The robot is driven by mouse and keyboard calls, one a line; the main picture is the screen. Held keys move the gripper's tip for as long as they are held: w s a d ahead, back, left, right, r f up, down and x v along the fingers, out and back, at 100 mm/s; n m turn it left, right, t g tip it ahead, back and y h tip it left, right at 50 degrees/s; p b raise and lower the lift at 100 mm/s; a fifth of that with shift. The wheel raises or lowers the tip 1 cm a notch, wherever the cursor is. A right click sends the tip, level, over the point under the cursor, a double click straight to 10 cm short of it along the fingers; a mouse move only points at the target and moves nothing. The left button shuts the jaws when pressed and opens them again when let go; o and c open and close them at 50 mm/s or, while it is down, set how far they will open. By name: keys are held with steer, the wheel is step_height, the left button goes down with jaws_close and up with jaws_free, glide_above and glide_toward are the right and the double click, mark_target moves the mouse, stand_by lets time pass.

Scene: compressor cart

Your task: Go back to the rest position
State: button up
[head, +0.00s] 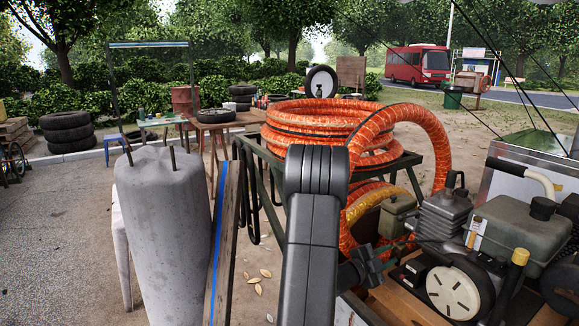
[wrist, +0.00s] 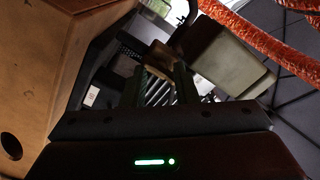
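My gripper (wrist: 157,75) shows in the wrist view, its dark body with a green light at the bottom. Two dark fingers point up and away with a gap between them. The gap shows ribbed metal parts behind, and I see nothing held. In the head view my grey arm rises in the middle and hides part of the cart. The gripper itself is not clear there; a dark jointed part sits low beside the engine machinery, right of the arm. The rest position is not marked in either view.
A brown panel (wrist: 60,55) is close on the left in the wrist view, a grey-green box (wrist: 232,65) on the right. In the head view, orange hose (head: 330,125) lies coiled on a frame. The compressor engine (head: 520,230) is right, a concrete cylinder (head: 165,235) left.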

steer(key=shift+m, duration=0.4)
